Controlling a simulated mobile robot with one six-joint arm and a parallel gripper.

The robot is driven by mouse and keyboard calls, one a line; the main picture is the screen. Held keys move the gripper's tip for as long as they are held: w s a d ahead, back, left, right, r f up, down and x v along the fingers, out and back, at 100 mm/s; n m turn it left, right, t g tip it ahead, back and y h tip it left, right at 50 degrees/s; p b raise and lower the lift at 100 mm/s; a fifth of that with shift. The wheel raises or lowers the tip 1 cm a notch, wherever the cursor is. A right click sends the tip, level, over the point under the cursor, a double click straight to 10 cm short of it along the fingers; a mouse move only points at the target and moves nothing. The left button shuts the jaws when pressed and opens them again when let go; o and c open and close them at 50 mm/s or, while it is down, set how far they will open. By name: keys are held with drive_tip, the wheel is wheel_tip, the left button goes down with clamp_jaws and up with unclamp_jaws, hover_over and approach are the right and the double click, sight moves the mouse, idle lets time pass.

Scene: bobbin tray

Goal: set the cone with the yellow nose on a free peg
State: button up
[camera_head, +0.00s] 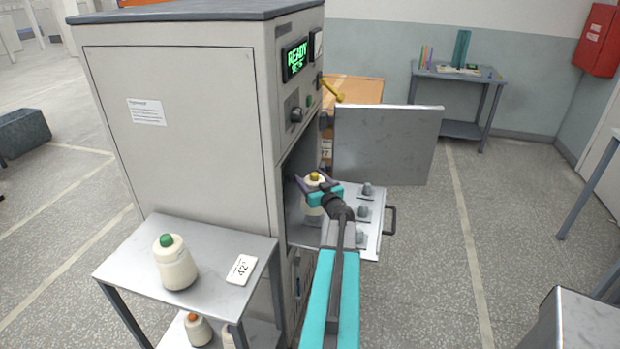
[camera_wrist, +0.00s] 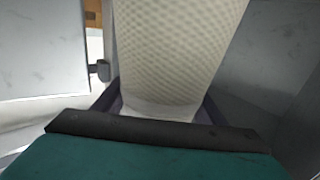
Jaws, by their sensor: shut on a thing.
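The cone with the yellow nose (camera_head: 315,177) is upright over the pulled-out tray (camera_head: 374,244) at the machine's opening. My gripper (camera_head: 318,186) is shut on it. In the wrist view the cone's pale textured body (camera_wrist: 175,50) stands between my fingers (camera_wrist: 160,112). The tray has several grey pegs; a bare one (camera_head: 367,190) shows at the back right and another (camera_head: 363,211) nearer the front. My gripper and arm hide part of the tray. I cannot tell whether the cone's base touches the tray or sits on a peg.
The open machine door (camera_head: 390,145) stands behind the tray. The machine cabinet (camera_head: 180,130) is at the left. A side table (camera_head: 215,255) holds a green-nosed cone (camera_head: 175,265) and a white card (camera_head: 241,269). An orange-nosed cone (camera_head: 197,330) is on its lower shelf.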

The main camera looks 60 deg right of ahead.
drive_tip(key=shift+f, duration=1.45)
idle(0.9)
idle(0.9)
drive_tip(key=shift+f+b, duration=0.35)
drive_tip(key=shift+f, duration=0.55)
idle(0.9)
drive_tip(key=o, duration=1.8)
drive_tip(key=b+v, duration=0.3)
drive_tip(key=v, duration=1)
drive_tip(key=shift+s+a, duration=0.2)
drive_tip(key=shift+s, duration=0.15)
